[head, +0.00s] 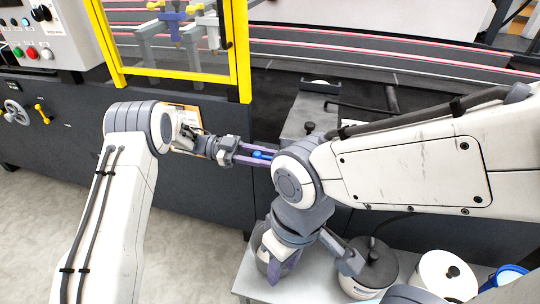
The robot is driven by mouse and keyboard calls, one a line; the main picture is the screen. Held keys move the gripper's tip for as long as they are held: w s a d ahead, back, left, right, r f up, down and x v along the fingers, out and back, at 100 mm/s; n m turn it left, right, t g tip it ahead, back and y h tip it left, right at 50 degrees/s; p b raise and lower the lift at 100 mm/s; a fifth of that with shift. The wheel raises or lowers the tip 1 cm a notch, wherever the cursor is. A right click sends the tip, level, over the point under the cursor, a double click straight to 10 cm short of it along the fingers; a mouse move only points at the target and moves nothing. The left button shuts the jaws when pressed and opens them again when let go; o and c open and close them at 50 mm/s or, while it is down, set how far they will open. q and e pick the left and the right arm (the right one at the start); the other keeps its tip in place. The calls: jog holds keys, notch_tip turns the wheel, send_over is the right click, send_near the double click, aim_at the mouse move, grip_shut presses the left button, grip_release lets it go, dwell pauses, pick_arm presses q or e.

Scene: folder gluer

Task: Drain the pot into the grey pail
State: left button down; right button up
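My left gripper (256,155) points right along the dark machine front. Its purple fingers lie close on both sides of a small blue handle (262,154). My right arm hides what the handle is fixed to. A grey box-shaped pot (299,117) with a black knob sits at the machine, just above my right wrist. My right gripper (316,266) points down over a light grey table. Its fingers are spread and nothing shows between them. A grey pail-like container (262,248) stands behind its purple finger, partly hidden. I cannot tell whether it is the grey pail.
On the table (246,283) stand a dark-lidded container (374,265), a white container (436,272) with a black knob, and a blue vessel (511,274) at the right edge. A yellow-framed guard (243,60) rises behind my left gripper. The floor at left is clear.

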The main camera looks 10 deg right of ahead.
pick_arm(q)
jog(key=shift+w, duration=0.1)
jog(key=c, duration=0.7)
grip_release()
jog(key=shift+d, duration=0.1)
jog(key=v, duration=1)
jog(key=shift+a, duration=0.25)
